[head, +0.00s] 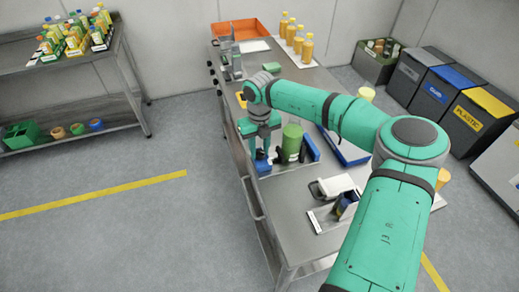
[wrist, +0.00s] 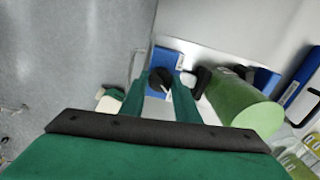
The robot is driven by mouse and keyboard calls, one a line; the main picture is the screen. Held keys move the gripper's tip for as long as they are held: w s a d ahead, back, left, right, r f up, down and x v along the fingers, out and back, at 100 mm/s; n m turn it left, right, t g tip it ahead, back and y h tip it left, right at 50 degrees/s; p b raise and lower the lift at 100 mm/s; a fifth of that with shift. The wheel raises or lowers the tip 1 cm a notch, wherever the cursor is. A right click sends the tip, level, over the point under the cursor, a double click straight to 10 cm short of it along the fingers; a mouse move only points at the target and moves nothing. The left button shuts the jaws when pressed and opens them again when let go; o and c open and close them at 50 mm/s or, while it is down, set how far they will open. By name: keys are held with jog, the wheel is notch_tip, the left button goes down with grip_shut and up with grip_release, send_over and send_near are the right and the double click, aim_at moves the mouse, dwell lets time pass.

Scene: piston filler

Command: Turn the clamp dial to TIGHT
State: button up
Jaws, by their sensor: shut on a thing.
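The clamp dial (wrist: 160,80) is a dark round knob with a pale mark, set on a blue clamp block (wrist: 168,58) in the wrist view. My gripper (wrist: 158,88) points down at it, with one green finger on each side, shut on the dial. In the head view my gripper (head: 264,152) is at the left end of the blue clamp (head: 308,148) and hides the dial. A green cylinder (head: 291,140) stands upright in the clamp; in the wrist view it is right of the fingers (wrist: 240,102). I cannot read any dial lettering.
The steel table (head: 232,110) also holds several orange bottles (head: 306,48), an orange tray (head: 236,28), and a white-lidded item (head: 334,187) near the front. A shelf rack (head: 70,70) stands left, bins (head: 440,85) right. The floor left of the table is clear.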

aim_at(260, 153)
jog(key=shift+m, duration=0.7)
jog(key=o, duration=1)
jog(key=shift+o, duration=0.2)
notch_tip(260, 153, up, 11)
